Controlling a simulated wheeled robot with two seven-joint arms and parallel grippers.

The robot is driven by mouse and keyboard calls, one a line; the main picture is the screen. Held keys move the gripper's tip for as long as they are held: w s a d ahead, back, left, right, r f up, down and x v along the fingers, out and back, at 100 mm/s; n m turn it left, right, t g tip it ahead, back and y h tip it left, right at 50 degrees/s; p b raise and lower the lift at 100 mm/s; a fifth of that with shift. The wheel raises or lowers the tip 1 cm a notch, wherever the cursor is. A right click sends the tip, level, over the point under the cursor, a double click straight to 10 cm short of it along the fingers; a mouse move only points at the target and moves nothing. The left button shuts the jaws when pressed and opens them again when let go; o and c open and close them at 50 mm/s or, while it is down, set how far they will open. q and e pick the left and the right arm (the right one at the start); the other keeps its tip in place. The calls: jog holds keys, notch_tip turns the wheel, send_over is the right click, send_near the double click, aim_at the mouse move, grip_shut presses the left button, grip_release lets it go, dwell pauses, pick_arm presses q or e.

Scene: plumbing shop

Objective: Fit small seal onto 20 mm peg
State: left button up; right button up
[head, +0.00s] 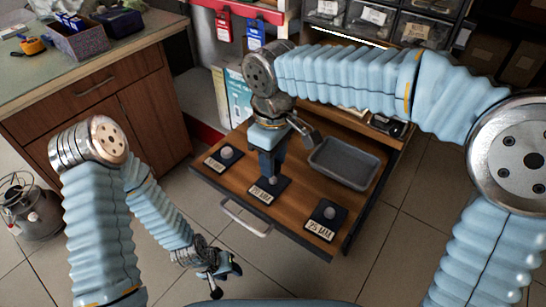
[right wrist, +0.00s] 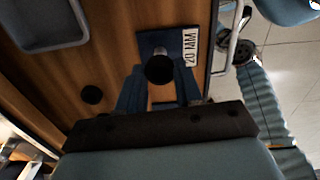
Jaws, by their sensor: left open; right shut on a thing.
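My right gripper (head: 268,174) points down over the middle plate, marked 20 MM (head: 263,193). In the right wrist view its two blue fingers (right wrist: 160,78) are shut on a round black thing, the seal (right wrist: 159,70), which overlaps the dark 20 mm plate (right wrist: 149,44). The seal covers the middle of that plate, so I cannot tell whether it touches the peg or is around it. In the head view the seal is not discernible. My left gripper (head: 220,277) is open and empty, low in front of the drawer.
The wooden drawer also holds a 25 MM plate (head: 319,228) with a grey peg, another pegged plate (head: 217,162) at left, and a grey tray (head: 345,182). A dark round spot (right wrist: 92,95) shows on the drawer floor. A wooden cabinet (head: 130,85) stands at left.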

pick_arm(q)
jog(key=shift+r, duration=0.2)
dwell(0.3)
pick_arm(e)
jog(key=o, duration=0.7)
notch_tip(320, 180, up, 3)
jog(key=p, duration=0.3)
jog(key=shift+r, duration=0.1)
pick_arm(q)
notch_tip(320, 180, up, 8)
jog(key=d+p, duration=0.2)
jog(key=p, duration=0.3)
jog(key=shift+s+d+f, duration=0.15)
jog(key=shift+s+f, duration=0.05)
jog(key=shift+s, duration=0.25)
pick_arm(e)
notch_tip(320, 180, up, 8)
